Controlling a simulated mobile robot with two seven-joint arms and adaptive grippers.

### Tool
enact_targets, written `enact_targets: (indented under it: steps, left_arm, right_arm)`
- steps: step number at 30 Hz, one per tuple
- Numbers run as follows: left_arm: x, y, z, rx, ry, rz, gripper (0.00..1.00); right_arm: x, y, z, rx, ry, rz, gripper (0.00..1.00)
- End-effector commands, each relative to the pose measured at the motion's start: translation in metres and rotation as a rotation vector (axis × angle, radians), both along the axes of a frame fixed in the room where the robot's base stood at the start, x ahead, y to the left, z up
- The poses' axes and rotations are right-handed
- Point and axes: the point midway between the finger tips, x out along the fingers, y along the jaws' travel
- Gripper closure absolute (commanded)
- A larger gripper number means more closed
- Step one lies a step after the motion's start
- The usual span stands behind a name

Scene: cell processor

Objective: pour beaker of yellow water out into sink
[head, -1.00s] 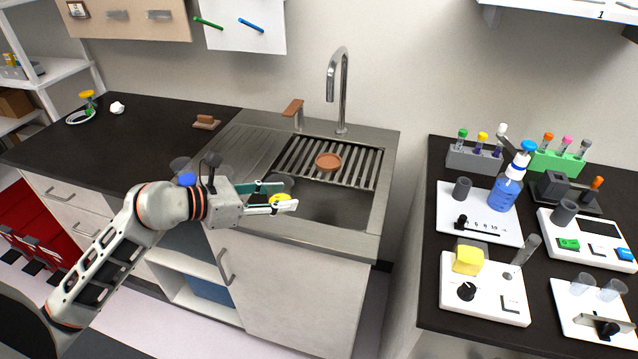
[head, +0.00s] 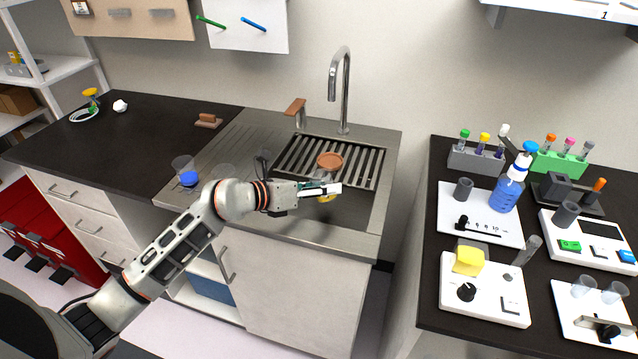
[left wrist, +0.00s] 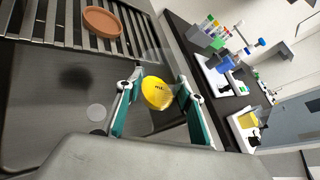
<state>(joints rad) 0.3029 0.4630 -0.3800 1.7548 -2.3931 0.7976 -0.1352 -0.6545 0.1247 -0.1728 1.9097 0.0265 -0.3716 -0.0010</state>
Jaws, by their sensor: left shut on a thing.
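My left gripper (head: 330,188) is over the steel sink basin (head: 352,212), near the basin's front half. It is shut on a clear beaker with yellow water (head: 325,198). In the head view the gripper hides most of the beaker, and only a little yellow shows below the fingers. In the left wrist view the yellow water (left wrist: 157,93) shows between the two teal-padded fingers (left wrist: 158,88). The clear glass is faint, so I cannot tell how far the beaker is tilted. My right gripper is not in view.
A slatted rack (head: 298,158) covers the basin's back part, with a brown dish (head: 330,161) on it. The tall faucet (head: 345,95) stands behind. A beaker with blue liquid (head: 188,178) stands left of the sink. Lab devices fill the right counter (head: 432,240).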

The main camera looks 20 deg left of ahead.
Motion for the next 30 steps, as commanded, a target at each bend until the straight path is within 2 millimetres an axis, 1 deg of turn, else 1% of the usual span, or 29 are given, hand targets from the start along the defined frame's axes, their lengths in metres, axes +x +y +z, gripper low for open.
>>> enact_targets:
  steps: [5, 12, 21, 27, 30]
  left_arm:
    - [0.000, 0.000, 0.001, -0.012, 0.006, 0.000, 1.00]
    - [-0.002, -0.002, 0.001, -0.164, 0.093, 0.000, 1.00]
    - [-0.002, -0.003, 0.001, -0.179, 0.101, 0.000, 1.00]
    - [-0.002, -0.004, -0.001, -0.307, 0.175, 0.001, 1.00]
    - [-0.003, -0.004, 0.001, -0.340, 0.195, 0.001, 1.00]
  right_arm:
    - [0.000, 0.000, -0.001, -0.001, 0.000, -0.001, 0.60]
    - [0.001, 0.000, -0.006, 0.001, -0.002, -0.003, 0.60]
    - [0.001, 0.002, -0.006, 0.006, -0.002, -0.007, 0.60]
    - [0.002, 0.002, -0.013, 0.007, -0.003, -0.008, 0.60]
    - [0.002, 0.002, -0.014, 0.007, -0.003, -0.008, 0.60]
